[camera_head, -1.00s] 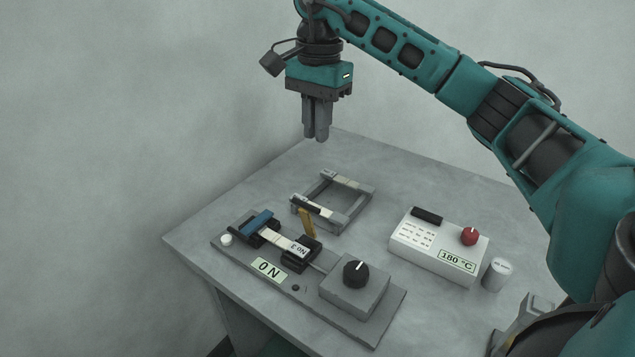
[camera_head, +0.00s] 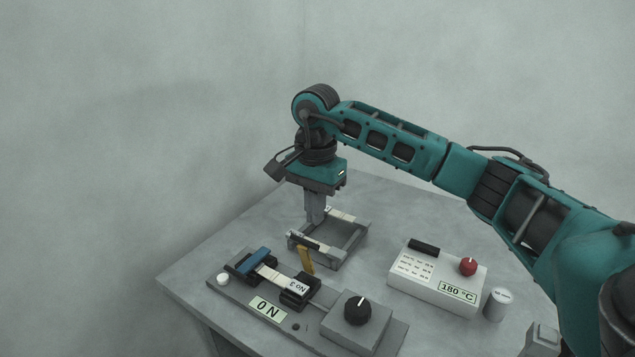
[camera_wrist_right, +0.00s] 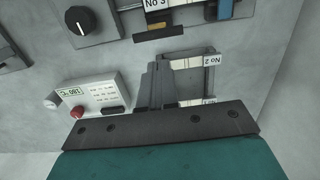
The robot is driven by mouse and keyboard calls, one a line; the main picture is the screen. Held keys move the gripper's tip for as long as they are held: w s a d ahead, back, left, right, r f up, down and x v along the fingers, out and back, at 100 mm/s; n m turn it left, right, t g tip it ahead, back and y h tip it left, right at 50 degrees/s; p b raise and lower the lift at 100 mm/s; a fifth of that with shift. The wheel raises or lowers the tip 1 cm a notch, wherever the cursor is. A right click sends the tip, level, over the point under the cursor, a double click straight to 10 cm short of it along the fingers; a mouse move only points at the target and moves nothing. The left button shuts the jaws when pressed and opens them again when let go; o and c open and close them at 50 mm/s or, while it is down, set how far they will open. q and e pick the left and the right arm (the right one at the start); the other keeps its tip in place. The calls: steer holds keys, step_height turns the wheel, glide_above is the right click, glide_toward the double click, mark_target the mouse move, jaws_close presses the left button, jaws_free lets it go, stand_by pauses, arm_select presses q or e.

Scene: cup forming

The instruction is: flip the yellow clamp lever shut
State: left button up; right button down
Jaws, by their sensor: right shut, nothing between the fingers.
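The yellow clamp lever (camera_head: 306,260) stands up, slightly tilted, beside the dark clamp block (camera_head: 301,291) at the end of the white strip labelled No 3. In the right wrist view the yellow lever (camera_wrist_right: 152,39) shows as a short bar below the dark block. My right gripper (camera_head: 316,221) is shut and empty, pointing down above the left side of the grey rectangular frame, behind the lever and apart from it. Its shut fingers (camera_wrist_right: 155,75) also show in the right wrist view, with a gap to the lever. My left gripper is not in view.
The grey frame (camera_head: 354,245) lies just behind the lever. The base plate carries an ON label (camera_head: 267,308), a blue-topped clamp (camera_head: 251,260) and a black knob (camera_head: 357,310). A white 180 °C box (camera_head: 438,275) and a white cylinder (camera_head: 497,304) stand to the right.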

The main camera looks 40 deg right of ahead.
mark_target(304, 242)
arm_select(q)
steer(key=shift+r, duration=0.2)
arm_select(e)
steer(key=shift+s+a+f, duration=0.2)
steer(key=shift+a+f, duration=0.3)
steer(key=shift+s+a+f, duration=0.15)
steer(key=shift+a+f, duration=0.3)
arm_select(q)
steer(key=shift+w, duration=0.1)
arm_select(e)
steer(key=shift+s+a, duration=0.1)
steer(key=shift+a, duration=0.1)
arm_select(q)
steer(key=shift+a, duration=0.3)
arm_select(e)
steer(key=shift+a, duration=0.15)
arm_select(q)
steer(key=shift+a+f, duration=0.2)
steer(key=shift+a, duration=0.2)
arm_select(e)
steer(key=shift+s+a, duration=0.2)
steer(key=shift+a, duration=0.15)
